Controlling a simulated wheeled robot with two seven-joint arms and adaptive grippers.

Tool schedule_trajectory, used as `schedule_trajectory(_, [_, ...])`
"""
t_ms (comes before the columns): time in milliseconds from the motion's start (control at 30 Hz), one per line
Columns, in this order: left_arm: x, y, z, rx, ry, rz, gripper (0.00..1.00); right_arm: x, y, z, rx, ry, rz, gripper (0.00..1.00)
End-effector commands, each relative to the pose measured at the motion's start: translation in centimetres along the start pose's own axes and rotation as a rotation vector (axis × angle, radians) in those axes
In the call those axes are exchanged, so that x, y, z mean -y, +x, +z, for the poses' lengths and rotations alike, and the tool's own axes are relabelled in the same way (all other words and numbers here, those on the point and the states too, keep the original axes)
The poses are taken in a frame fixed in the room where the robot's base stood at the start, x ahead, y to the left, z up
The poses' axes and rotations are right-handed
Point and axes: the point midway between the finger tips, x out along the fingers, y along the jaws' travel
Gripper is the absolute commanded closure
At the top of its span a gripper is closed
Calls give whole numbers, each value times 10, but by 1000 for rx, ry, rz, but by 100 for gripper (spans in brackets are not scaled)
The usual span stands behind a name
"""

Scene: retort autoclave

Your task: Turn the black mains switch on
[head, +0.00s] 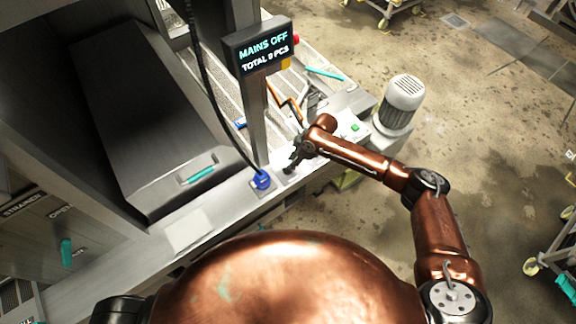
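The display (262,50) on the post reads "MAINS OFF" and, below it, a "TOTAL" count in PCS. My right gripper (292,164) points down at the ledge, just right of the post's foot. It is dark and small, and I cannot tell whether its fingers are open or shut. A grey plate (281,179) lies on the ledge under the fingertips. I cannot make out the black mains switch apart from the dark gripper; it may be hidden there. My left gripper is not in view.
A blue plug-like fitting (262,180) with a black cable stands on the ledge close left of the gripper. The post (255,120) rises just behind. A green button (355,127) and a grey motor (400,103) are to the right. A teal-handled cover (200,174) is left.

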Motion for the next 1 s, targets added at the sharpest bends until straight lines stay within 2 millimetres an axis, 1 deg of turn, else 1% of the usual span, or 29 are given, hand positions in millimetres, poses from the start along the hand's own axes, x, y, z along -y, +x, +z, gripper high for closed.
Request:
schedule_trajectory(33, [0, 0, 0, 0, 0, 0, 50, 0, 9, -1, 0, 1, -1, 72])
schedule_trajectory(100, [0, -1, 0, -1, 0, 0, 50, 1, 20, -1, 1, 1, 0, 72])
schedule_trajectory(300, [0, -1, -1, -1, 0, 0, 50, 0, 40, 0, 0, 1, 1, 72])
schedule_trajectory(433, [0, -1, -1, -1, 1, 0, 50, 0, 45, 0, 1, 1, 1, 72])
schedule_trajectory(667, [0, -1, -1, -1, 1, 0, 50, 0, 45, 0, 0, 1, 1, 73])
schedule_trajectory(1000, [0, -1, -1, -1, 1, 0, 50, 0, 45, 0, 0, 1, 1, 97])
